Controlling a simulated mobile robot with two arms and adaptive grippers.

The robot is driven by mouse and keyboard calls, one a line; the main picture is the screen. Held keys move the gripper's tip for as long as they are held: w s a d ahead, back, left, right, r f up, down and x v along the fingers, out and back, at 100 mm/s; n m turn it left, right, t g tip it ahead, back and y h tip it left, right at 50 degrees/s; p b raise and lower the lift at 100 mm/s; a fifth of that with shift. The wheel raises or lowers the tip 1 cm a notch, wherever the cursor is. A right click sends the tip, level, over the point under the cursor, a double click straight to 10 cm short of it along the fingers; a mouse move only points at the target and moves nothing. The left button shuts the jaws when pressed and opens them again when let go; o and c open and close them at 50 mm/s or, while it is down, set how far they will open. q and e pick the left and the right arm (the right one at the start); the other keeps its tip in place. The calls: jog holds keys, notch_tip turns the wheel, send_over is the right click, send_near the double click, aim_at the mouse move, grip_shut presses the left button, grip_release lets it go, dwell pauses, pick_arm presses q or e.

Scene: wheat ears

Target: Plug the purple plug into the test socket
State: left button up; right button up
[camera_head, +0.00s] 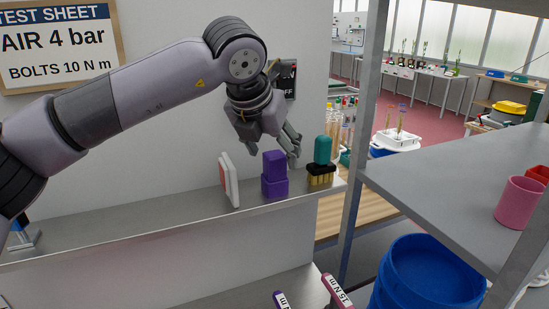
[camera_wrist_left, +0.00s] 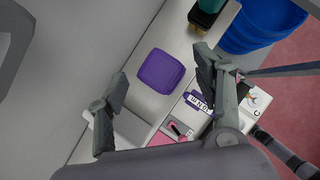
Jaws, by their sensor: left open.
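A purple block (camera_head: 274,165), apparently the purple plug, stands upright on a narrow wall shelf, with a wider lower part of the same colour. In the left wrist view its purple top (camera_wrist_left: 160,71) lies between the fingertips, farther from the camera. My left gripper (camera_head: 268,146) is open and empty, above the purple block with fingers pointing down. A dark panel with a red mark (camera_head: 290,80) on the wall is partly hidden by my left wrist; I cannot tell whether it is the test socket. My right gripper is not in view.
The shelf (camera_head: 150,232) is narrow. A blue bin (camera_head: 425,270) and a metal rack (camera_head: 450,180) are at the right.

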pick_arm(q)
jog(key=shift+x, duration=1.25)
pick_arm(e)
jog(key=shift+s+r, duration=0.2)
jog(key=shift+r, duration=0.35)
pick_arm(q)
jog(key=shift+c, duration=0.6)
jog(key=shift+r, duration=0.1)
jog(key=c, duration=1.1)
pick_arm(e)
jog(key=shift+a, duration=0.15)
pick_arm(q)
jog(key=shift+c, duration=0.2)
jog(key=shift+r, duration=0.15)
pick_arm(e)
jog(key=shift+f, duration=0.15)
